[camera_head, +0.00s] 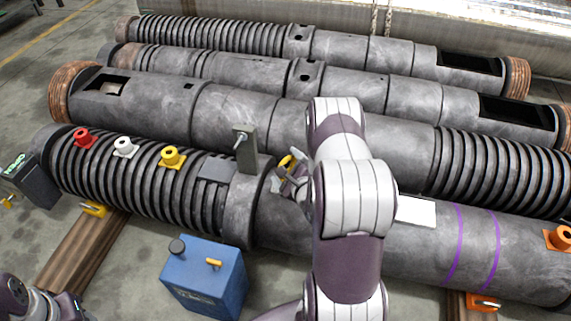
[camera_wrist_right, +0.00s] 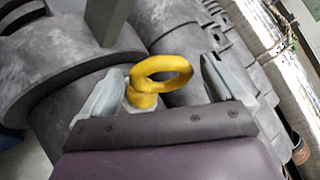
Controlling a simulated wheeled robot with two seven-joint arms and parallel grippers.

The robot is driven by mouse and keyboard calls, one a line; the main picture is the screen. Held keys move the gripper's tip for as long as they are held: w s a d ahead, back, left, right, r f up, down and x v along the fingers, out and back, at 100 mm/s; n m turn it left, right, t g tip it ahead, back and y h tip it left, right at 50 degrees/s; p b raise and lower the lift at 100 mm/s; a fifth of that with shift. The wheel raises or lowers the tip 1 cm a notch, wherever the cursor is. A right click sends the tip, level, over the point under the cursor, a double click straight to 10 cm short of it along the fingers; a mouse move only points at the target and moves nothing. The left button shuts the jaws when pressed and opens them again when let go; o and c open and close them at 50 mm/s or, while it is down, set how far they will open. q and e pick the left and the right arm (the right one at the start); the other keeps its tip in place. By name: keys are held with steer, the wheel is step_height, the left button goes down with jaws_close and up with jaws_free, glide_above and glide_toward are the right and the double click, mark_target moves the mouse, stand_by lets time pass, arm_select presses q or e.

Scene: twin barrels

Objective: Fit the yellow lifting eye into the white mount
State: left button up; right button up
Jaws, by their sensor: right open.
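The yellow lifting eye (camera_wrist_right: 163,72) is a ring on a short stem. It stands between the fingers of my right gripper (camera_wrist_right: 161,66), with gaps to both fingers. A pale piece shows at the foot of its stem; I cannot tell what it is. In the head view the eye (camera_head: 285,161) shows small beside my right gripper (camera_head: 288,171), above the nearest barrel and partly hidden by my wrist. The gripper is open. The white mount (camera_head: 125,147) sits on the ribbed left part of this barrel, well left of the gripper. My left gripper's fingers are not visible.
A red mount (camera_head: 84,138) and a yellow mount (camera_head: 172,157) flank the white one. A grey upright bracket (camera_head: 244,149) stands just left of my right gripper. An orange mount (camera_head: 561,237) is at far right. A blue box (camera_head: 204,277) stands on the floor in front.

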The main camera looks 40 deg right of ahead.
steer(key=p+v, duration=0.3)
steer(key=v, duration=0.8)
steer(key=shift+s, duration=0.1)
